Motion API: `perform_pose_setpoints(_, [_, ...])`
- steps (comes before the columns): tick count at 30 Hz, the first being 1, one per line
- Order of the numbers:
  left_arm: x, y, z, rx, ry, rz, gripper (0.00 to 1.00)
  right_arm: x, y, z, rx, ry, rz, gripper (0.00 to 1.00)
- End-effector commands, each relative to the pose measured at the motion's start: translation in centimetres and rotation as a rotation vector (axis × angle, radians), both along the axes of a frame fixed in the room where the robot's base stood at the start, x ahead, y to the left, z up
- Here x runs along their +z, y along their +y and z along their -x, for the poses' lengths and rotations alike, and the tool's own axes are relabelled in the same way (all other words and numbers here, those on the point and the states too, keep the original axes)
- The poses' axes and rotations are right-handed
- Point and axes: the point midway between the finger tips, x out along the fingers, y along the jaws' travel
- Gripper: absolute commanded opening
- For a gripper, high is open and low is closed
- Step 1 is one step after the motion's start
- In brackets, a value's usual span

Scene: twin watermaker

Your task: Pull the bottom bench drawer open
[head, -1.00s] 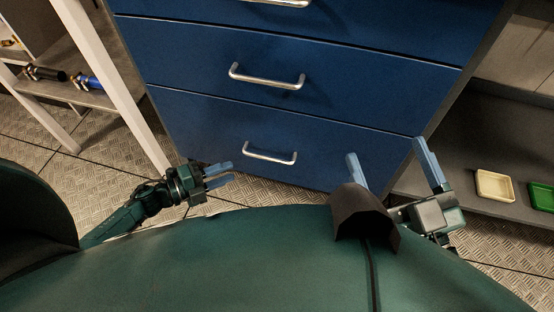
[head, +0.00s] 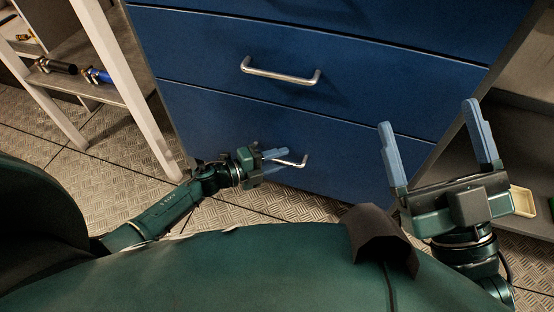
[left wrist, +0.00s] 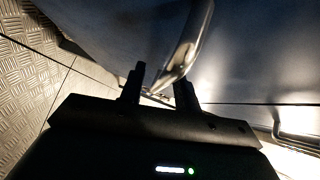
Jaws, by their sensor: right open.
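The bottom drawer (head: 345,160) is the lowest blue front of the bench and looks flush with the front above it. Its metal bar handle (head: 303,160) is partly hidden by my left gripper (head: 281,161). In the left wrist view the bright handle (left wrist: 188,45) runs down to the fingertips of my left gripper (left wrist: 158,88). These fingers are apart, one on each side of the handle's lower part. I cannot tell whether they touch it. My right gripper (head: 432,119) is open and empty, raised in front of the bench's right side.
The drawer above has its own handle (head: 281,71). A pale shelf post (head: 125,85) stands at the left, with a blue and a black cylinder on the shelf. A cream tray (head: 522,201) lies at the right. The patterned floor (head: 110,190) is clear at left.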

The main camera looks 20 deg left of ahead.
Motion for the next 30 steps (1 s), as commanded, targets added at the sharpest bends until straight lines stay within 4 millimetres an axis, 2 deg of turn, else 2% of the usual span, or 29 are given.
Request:
perform_pose_setpoints(5, [0.0, 0.01, 0.01, 0.0, 0.001, 0.001, 0.32, 0.03, 0.0, 0.01, 0.0, 0.0, 0.001, 0.83])
perform_pose_setpoints(17, [0.0, 0.04, 0.03, 0.0, 0.001, 0.001, 0.0, 0.01, 0.0, 0.0, 0.0, 0.0, 0.0, 0.83])
perform_pose_setpoints(30, [0.0, 0.07, 0.06, 0.001, 0.001, 0.0, 0.0, 0.01, 0.0, -0.01, 0.0, 0.001, 0.0, 0.83])
